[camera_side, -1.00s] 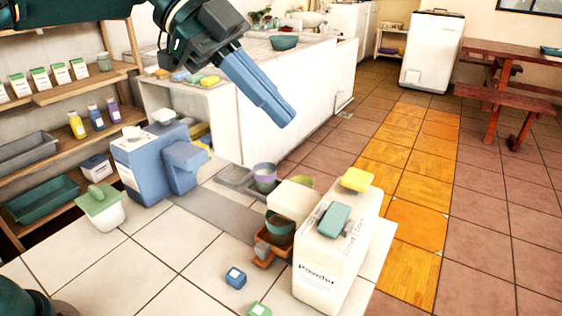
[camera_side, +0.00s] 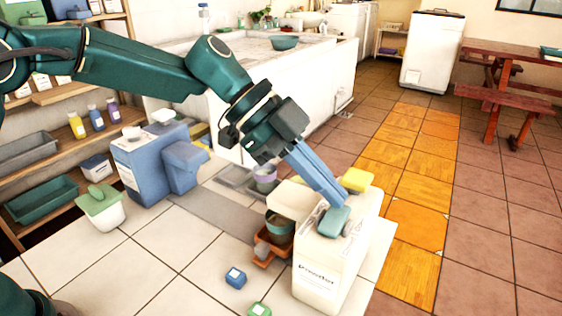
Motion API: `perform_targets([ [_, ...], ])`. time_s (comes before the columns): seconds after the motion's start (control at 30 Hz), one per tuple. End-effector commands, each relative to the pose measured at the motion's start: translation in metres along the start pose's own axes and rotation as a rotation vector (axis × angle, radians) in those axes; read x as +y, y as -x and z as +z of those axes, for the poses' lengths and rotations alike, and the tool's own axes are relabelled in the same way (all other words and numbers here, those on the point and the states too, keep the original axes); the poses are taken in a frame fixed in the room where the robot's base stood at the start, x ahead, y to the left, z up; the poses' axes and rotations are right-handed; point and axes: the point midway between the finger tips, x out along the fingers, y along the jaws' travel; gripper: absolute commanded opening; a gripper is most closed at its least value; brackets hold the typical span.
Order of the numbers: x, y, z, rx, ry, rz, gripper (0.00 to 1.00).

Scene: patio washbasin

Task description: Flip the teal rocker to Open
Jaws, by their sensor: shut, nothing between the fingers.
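The teal rocker (camera_side: 334,221) sits on the top face of the white powder dispenser (camera_side: 318,276). Lettering on the top beside the rocker is too small to read here, and I cannot tell which way the rocker is tipped. My gripper (camera_side: 343,203) is shut, with its blue fingers slanting down to the right. Its fingertips are at the far edge of the teal rocker, touching it or very close; the exact contact is hard to see. A yellow block (camera_side: 357,179) lies at the back of the dispenser top, just behind the fingertips.
A small blue box (camera_side: 236,278) and a green box (camera_side: 259,309) lie in front. A blue dispenser (camera_side: 145,165) and a lidded white tub (camera_side: 102,210) stand farther left. The front-left tiles are clear.

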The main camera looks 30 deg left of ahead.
Motion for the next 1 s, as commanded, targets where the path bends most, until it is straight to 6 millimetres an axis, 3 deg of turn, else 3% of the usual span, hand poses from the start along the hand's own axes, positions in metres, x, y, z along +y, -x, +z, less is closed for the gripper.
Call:
perform_targets([
  [0.57,-0.0047,-0.0073,0.0068,0.004,0.076,0.075,0.00],
  [1.0,0.0044,-0.0030,0.0016,0.005,0.070,0.071,0.00],
])
